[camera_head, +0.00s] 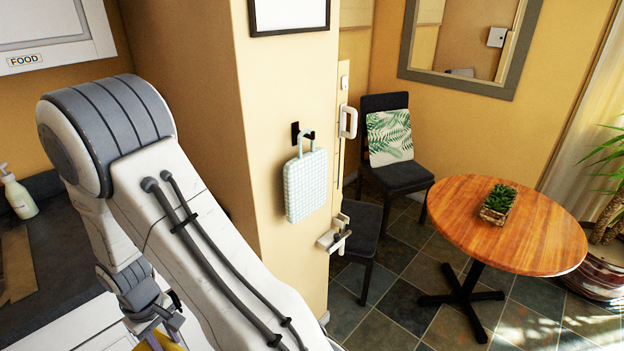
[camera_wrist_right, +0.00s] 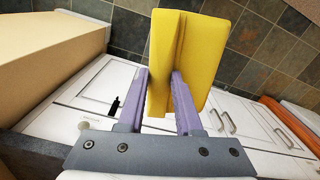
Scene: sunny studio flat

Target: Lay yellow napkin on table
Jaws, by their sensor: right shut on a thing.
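The yellow napkin (camera_wrist_right: 205,50) is folded and hangs between the purple fingers of my right gripper (camera_wrist_right: 160,78), which is shut on it. In the head view my right gripper (camera_head: 165,328) is low at the left, partly cut off by the bottom edge. A small piece of the napkin (camera_head: 158,343) shows there. The round wooden table (camera_head: 530,240) stands at the right of the head view, well apart from the gripper. My left gripper is not in view.
A potted succulent (camera_head: 498,203) stands on the table; the wood around it is bare. A dark chair (camera_head: 400,175) with a leaf-print cushion is behind it.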

